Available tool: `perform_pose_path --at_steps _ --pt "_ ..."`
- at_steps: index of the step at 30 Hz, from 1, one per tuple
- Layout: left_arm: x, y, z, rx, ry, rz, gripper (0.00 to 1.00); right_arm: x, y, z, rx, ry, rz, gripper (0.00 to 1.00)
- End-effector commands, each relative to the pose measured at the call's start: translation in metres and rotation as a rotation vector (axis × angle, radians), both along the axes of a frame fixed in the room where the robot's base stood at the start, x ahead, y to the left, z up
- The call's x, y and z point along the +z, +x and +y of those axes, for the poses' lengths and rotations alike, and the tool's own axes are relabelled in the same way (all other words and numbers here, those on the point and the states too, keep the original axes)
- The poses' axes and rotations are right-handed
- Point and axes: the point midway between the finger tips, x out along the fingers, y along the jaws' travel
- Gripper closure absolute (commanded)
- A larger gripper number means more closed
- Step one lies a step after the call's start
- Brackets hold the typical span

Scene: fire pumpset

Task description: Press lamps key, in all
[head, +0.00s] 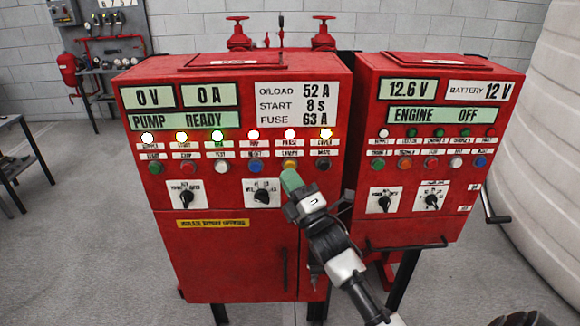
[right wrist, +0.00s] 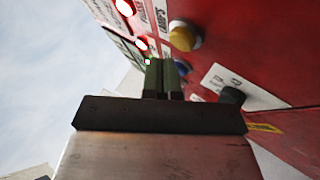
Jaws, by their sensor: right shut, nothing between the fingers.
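The left red panel (head: 245,225) carries a row of coloured keys. The yellow lamps key (head: 290,164) sits in that row, just above my right gripper's tip in the head view. My right gripper (head: 291,181) is shut and empty, its green fingertips pointing at the panel. In the right wrist view the fingers (right wrist: 165,76) are beside the yellow lamps key (right wrist: 182,38); I cannot tell whether they touch it. The row of lamps (head: 217,135) above the keys is lit. My left gripper is not in view.
A second red panel (head: 420,165) stands to the right, with its own keys and unlit-looking lamps. Selector knobs (head: 264,193) sit below the keys. A crank handle (head: 492,205) sticks out at the right. A large pale tank (head: 545,150) stands far right.

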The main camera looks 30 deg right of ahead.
Motion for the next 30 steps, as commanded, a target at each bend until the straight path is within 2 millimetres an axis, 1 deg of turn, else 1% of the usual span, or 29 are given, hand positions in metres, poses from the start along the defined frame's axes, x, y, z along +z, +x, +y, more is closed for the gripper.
perform_pose_path --at_steps 5,7,18,21,30 --pt "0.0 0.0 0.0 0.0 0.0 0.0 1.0 0.0 -0.001 0.001 0.0 0.0 0.0 1.0" --pt "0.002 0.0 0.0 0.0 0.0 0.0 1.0 0.0 -0.004 0.003 0.002 0.001 0.001 1.0" --pt "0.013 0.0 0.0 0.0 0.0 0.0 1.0 0.0 -0.035 0.022 0.001 0.002 0.002 1.0" --pt "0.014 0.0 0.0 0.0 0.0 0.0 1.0 0.0 -0.04 0.025 0.0 0.001 0.001 1.0" --pt "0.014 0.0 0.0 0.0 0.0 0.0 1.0 0.0 -0.043 0.026 0.001 -0.001 0.0 1.0"
